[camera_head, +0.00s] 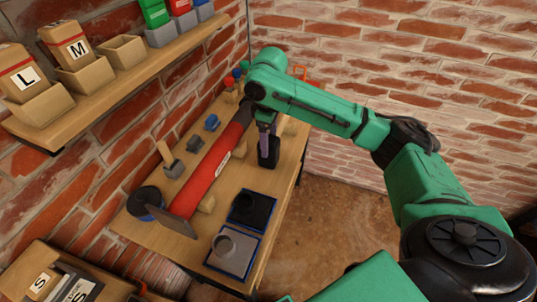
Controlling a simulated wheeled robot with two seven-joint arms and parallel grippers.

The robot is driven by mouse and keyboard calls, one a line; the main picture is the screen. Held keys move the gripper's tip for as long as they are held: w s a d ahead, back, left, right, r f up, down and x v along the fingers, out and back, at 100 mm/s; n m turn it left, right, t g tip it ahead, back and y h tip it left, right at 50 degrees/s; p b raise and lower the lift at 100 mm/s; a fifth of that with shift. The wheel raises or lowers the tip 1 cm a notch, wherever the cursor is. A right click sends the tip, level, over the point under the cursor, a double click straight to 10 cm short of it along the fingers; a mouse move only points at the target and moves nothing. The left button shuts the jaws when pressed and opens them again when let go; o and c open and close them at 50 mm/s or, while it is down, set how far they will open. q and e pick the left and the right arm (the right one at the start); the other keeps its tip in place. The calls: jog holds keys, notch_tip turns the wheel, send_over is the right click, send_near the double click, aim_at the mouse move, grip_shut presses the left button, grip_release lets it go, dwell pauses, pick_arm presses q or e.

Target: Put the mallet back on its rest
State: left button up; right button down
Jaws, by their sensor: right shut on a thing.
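My right gripper (265,132) reaches down over the wooden bench from the right arm. It is shut on what looks like the mallet, whose black block-shaped head (269,153) shows just below the fingers. A short pale piece, perhaps its handle (280,124), shows beside the gripper; the rest of the grip is hidden by my arm. I cannot tell whether the head touches the bench top. No mallet rest can be picked out for sure. My left gripper is not in view.
A long red cylinder (210,172) lies along the bench (155,228). Left of it stands a wooden-handled tool with a grey head (174,169). A black tray (251,210) and a blue-edged tray with a grey piece (246,262) lie near the front. A shelf (120,83) with bins overhangs the left.

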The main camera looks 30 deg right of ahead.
notch_tip(320, 180, down, 4)
jog(key=shift+f, duration=0.7)
grip_release()
notch_tip(320, 180, up, 12)
jog(key=shift+r+b, duration=0.1)
jog(key=shift+b, duration=0.35)
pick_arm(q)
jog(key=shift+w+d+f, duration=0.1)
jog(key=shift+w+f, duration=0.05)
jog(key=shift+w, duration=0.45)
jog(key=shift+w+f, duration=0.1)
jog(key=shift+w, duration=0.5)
